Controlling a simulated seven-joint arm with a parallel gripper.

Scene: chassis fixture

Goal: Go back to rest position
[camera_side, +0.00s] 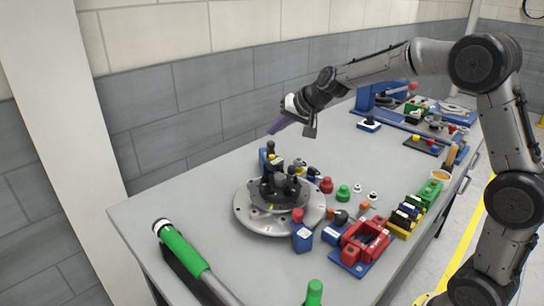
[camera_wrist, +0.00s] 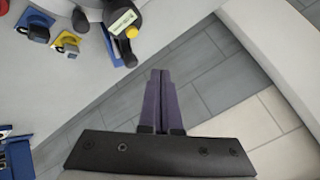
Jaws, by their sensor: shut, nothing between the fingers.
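My gripper (camera_side: 279,125) hangs in the air above the far side of the table, up and slightly right of the round fixture in the side view. Its purple fingers point down and left. In the wrist view my gripper (camera_wrist: 159,75) shows its two purple fingers pressed together with nothing between them. The round chassis fixture (camera_side: 250,215) stands on the grey table (camera_side: 160,205), with dark clamps and small parts on top. My gripper is apart from it and touches nothing.
Red, green and blue parts crowd the table right of the fixture, including a red block on a blue base (camera_side: 364,245). A green-handled tool (camera_side: 182,248) lies at the front left. Blue equipment (camera_side: 378,95) stands at the far end. The wall (camera_side: 185,105) runs behind the table.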

